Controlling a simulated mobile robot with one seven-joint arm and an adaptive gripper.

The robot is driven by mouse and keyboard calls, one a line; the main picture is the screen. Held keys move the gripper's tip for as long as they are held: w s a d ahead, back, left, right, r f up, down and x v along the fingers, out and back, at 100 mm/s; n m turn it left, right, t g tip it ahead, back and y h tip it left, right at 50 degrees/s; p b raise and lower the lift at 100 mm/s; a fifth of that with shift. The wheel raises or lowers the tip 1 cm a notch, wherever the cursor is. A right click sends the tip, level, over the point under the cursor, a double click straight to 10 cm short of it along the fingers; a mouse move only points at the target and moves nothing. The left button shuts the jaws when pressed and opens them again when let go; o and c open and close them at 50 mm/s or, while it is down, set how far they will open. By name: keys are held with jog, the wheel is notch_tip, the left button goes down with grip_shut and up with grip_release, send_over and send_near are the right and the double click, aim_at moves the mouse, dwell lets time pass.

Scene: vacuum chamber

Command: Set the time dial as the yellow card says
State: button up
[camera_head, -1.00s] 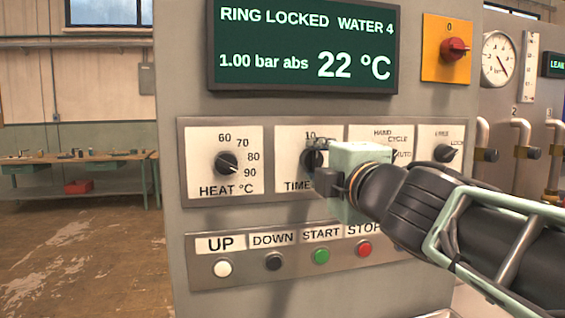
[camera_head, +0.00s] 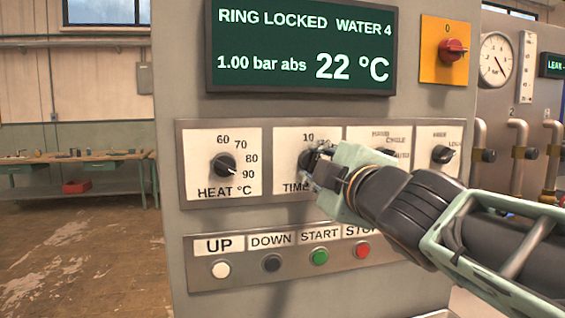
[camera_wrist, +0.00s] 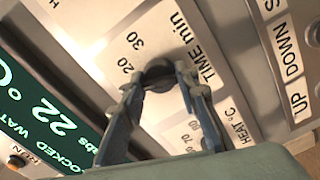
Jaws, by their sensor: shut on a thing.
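The time dial (camera_head: 306,158) is a dark round knob on a white plate marked TIME, with 10 readable above it. My gripper (camera_head: 318,166) is at this knob and hides its right side and part of its scale. In the wrist view, my gripper's fingers (camera_wrist: 159,87) are shut on the time dial (camera_wrist: 157,71), one on each side. The numbers 20 and 30 and the words TIME min show there. The knob's pointer cannot be made out. No yellow card is in view.
The heat dial (camera_head: 224,165) is just left. Other dials, including one at the right (camera_head: 443,155), share the panel. A button row (camera_head: 290,253) lies below and a green display (camera_head: 303,50) above. A red switch (camera_head: 453,50) sits at upper right.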

jog(key=shift+m, duration=2.3)
jog(key=o, duration=1.1)
jog(key=shift+o, duration=0.2)
jog(key=s+d, duration=0.2)
jog(key=s, duration=1)
jog(key=shift+d, duration=0.15)
jog(key=shift+w, duration=0.1)
